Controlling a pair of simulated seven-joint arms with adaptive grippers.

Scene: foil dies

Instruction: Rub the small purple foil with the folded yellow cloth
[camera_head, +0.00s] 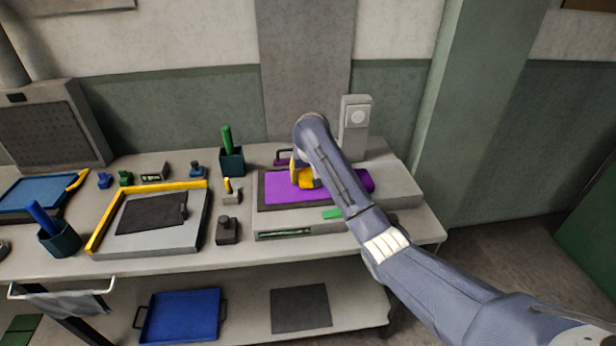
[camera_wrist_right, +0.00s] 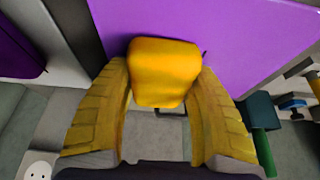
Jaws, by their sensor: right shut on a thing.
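The purple foil (camera_head: 290,192) lies flat on the grey bed of a press-like machine at the right of the bench; it also fills the top of the right wrist view (camera_wrist_right: 240,40). My right gripper (camera_head: 304,176) is shut on the folded yellow cloth (camera_wrist_right: 165,70), a thick rounded pad between its two yellow fingers. The cloth (camera_head: 308,180) is over the foil, partly hidden by my arm in the head view. Whether it touches the foil I cannot tell. My left gripper is not in view.
A teal cup (camera_head: 232,161) with a green stick stands behind left. A grey post (camera_head: 355,127) stands behind. A yellow-edged board (camera_head: 165,236), small stamps and a blue-stick cup (camera_head: 59,239) fill the left.

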